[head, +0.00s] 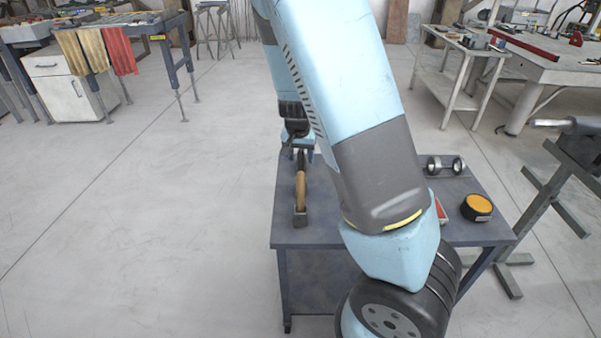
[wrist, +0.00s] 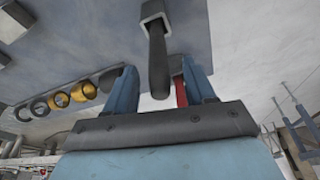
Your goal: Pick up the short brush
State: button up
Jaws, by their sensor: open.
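A tool with a tan wooden handle (head: 300,188) and a dark block at its near end lies on the left part of the blue-grey table; it may be the short brush, but I cannot tell for sure. In the wrist view a dark handle-like piece (wrist: 158,62) with a grey square collar shows in line with the gap between my fingers; I cannot tell whether it is the same tool. My gripper (wrist: 160,85) is open, with the two blue fingers apart. In the head view it is at the tool's far end, partly hidden.
The table (head: 284,232) also bears a yellow-topped round item (head: 477,207), a dumbbell-shaped metal item (head: 445,165) and a red item (head: 440,210) partly behind my arm. A grey stand (head: 570,165) is at the right. Floor at left is clear.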

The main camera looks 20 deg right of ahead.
jog(key=shift+w+f, duration=0.1)
jog(key=shift+f, duration=0.3)
grip_shut()
dwell(0.4)
